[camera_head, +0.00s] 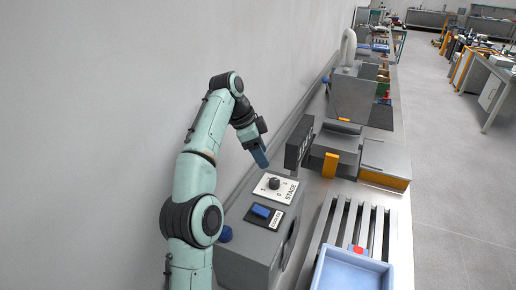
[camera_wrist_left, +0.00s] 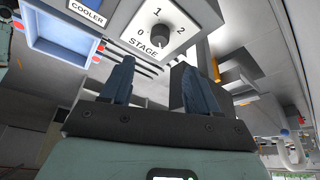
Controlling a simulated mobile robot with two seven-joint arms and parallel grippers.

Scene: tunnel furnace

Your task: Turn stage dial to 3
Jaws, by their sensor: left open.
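The stage dial (camera_head: 274,184) is a black round knob on a white plate marked STAGE, on top of a grey control box (camera_head: 246,262). In the left wrist view the dial (camera_wrist_left: 159,39) shows the marks 0, 1 and 2 around it; I see no 3 there. I cannot tell which mark the knob points at. My left gripper (camera_head: 262,161) is above and behind the dial in the head view, apart from it. In the wrist view its two blue fingers (camera_wrist_left: 155,76) are spread and empty, with the dial beyond the gap. My right gripper is out of view.
A blue switch (camera_head: 261,211) marked COOLER sits beside the dial plate, and a blue round knob (camera_head: 225,234) is at the box's left. A dark upright panel (camera_head: 299,143) stands close behind the dial. A blue tray (camera_head: 352,276) lies at right. The wall is on the left.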

